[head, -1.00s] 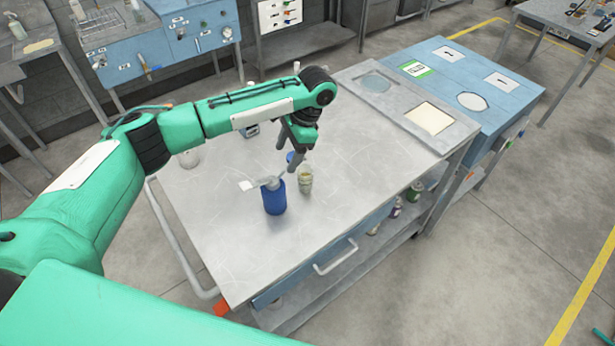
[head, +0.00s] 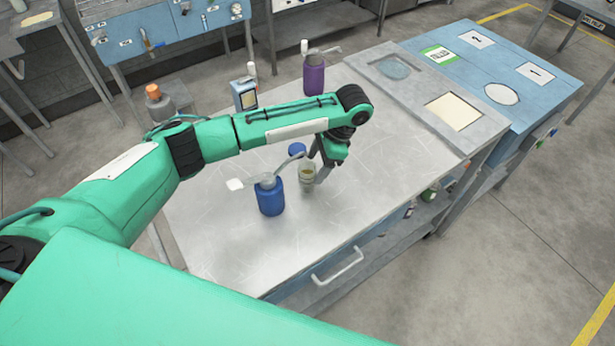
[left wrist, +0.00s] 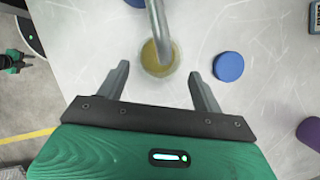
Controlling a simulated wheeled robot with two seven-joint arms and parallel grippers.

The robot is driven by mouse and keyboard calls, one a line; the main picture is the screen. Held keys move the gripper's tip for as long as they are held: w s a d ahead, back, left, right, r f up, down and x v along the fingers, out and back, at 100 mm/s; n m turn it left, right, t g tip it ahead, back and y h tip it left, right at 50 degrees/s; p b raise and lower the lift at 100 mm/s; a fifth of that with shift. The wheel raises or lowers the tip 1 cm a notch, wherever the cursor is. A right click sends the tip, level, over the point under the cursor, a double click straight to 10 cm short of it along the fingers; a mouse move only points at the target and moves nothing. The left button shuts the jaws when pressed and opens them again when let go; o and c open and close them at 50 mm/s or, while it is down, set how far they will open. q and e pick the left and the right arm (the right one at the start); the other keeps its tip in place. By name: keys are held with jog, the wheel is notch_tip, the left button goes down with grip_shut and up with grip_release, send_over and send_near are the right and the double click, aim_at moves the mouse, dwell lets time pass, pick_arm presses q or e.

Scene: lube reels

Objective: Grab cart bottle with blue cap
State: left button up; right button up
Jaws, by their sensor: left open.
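A small clear jar (head: 307,174) with yellowish contents stands on the cart top; the left wrist view shows it from above (left wrist: 157,58). A round blue cap (head: 297,149) is just behind it, also seen in the left wrist view (left wrist: 228,66); I cannot tell whether it lies on the table or tops something. A blue pump bottle (head: 270,197) stands left of the jar, its grey spout reaching over the jar. My left gripper (head: 318,174) is open at the jar's right side. In the left wrist view its fingertips (left wrist: 158,72) are spread on either side of the jar's near edge.
A grey panel (head: 420,92) edges the cart's right side. The cart top's front is clear.

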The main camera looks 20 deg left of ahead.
aim_at(307, 177)
pick_arm(q)
jog(key=shift+s+a+f, duration=0.15)
jog(key=shift+a+f, duration=0.05)
jog(key=shift+f, duration=0.25)
jog(key=shift+s+a+f+p, duration=0.15)
jog(key=shift+a+f+p, duration=0.1)
jog(key=shift+p, duration=0.2)
jog(key=p+x, duration=0.1)
jog(key=x, duration=0.2)
jog(key=shift+s+a+f, duration=0.1)
jog(key=shift+s+f, duration=0.1)
jog(key=shift+f, duration=0.05)
jog(key=shift+a+f, duration=0.1)
jog(key=shift+f, duration=0.3)
pick_arm(e)
jog(key=r, duration=0.2)
jog(key=shift+w+d+r, duration=0.1)
jog(key=shift+w+r, duration=0.25)
jog(key=shift+w, duration=0.05)
pick_arm(q)
jog(key=shift+c, duration=0.2)
jog(key=c, duration=1.1)
jog(key=shift+c, duration=0.2)
pick_arm(e)
jog(key=shift+w, duration=0.25)
pick_arm(q)
jog(key=shift+r+p, duration=0.15)
jog(key=shift+p, duration=0.25)
pick_arm(e)
jog(key=shift+r, duration=0.15)
